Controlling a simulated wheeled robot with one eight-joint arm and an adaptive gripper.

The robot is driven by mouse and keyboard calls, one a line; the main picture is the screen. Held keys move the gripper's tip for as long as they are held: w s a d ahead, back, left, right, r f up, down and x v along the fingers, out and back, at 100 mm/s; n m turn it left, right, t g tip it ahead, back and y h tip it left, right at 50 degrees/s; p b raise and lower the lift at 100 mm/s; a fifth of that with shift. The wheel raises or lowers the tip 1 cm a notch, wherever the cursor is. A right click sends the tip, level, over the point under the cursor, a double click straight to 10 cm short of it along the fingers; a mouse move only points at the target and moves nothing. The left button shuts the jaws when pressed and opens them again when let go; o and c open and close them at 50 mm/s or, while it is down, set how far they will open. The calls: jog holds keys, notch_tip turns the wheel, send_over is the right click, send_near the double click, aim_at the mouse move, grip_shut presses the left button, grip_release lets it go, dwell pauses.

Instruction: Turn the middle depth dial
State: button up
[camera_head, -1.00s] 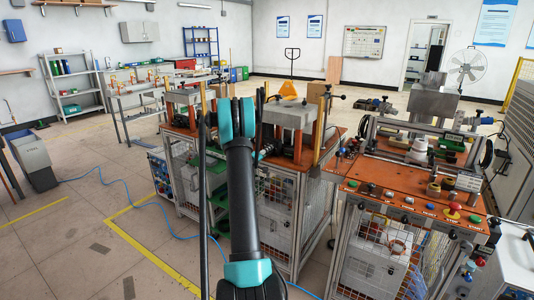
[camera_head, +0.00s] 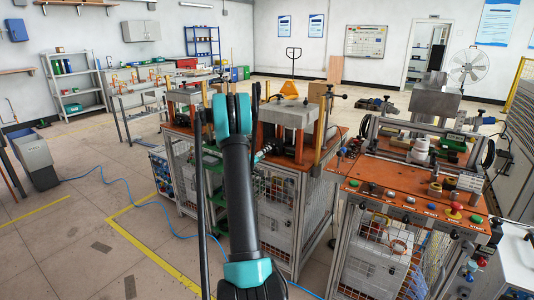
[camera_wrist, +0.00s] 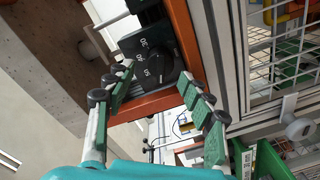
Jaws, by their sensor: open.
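In the wrist view a black rounded dial part (camera_wrist: 153,66) with white numbers sits beside an orange-brown edge. I cannot tell from this close view whether it is the middle of several depth dials. My gripper (camera_wrist: 156,76) is open, its two green-padded fingers spread on either side of the dial's near end. Nothing is held, and contact with the dial cannot be made out. In the head view my arm covers part of the press station, and neither the dial nor the fingertips can be clearly made out there.
A caged press station (camera_head: 284,190) with an orange top stands behind my arm. To its right is a bench with an orange panel (camera_head: 400,186), buttons and a red knob. A blue hose (camera_head: 128,187) lies on the floor. A wire mesh panel (camera_wrist: 285,45) is close to the right finger.

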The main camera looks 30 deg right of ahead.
jog(key=shift+v, duration=1.9)
